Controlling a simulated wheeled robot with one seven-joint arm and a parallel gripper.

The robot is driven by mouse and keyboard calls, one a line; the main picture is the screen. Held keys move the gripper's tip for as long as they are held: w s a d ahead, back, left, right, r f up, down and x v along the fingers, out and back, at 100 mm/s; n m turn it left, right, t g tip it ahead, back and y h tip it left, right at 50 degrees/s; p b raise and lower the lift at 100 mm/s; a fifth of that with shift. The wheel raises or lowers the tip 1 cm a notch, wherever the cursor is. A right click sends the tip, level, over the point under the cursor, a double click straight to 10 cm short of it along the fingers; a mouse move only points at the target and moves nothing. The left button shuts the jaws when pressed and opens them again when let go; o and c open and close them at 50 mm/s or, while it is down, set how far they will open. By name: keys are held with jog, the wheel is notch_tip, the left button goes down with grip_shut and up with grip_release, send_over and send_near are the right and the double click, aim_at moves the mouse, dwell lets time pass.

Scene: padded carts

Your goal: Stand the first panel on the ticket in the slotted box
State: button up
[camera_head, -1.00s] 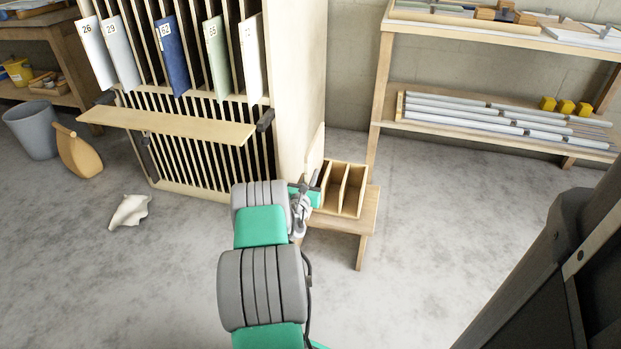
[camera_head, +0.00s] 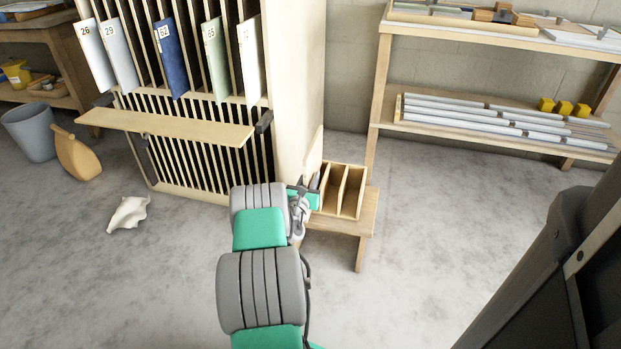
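The slotted box (camera_head: 352,205) is pale wood with upright dividers and sits on a low wooden stand (camera_head: 368,230) right of the rack. My gripper (camera_head: 313,190) is at the box's left end, partly hidden by my own arm. I cannot tell whether its fingers are open or hold anything. A pale upright board (camera_head: 315,150) rises behind the box's left end; what it belongs to is unclear. Numbered panels stand in the rack: white 26 (camera_head: 93,55), pale 29 (camera_head: 118,55), a blue one (camera_head: 170,58), a pale green one (camera_head: 215,58) and a white one (camera_head: 249,58). No ticket is readable.
The tall slatted rack (camera_head: 298,90) has a wooden ledge (camera_head: 170,124) across its front. A shelf unit (camera_head: 385,80) with pale bars stands at right.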

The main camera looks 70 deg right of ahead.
jog(key=shift+o, duration=0.8)
jog(key=shift+f, duration=0.15)
jog(key=s+a+p, duration=0.1)
jog(key=a+p, duration=0.1)
jog(key=a, duration=0.5)
jog(key=shift+s+a, duration=0.15)
jog(key=shift+a, duration=0.2)
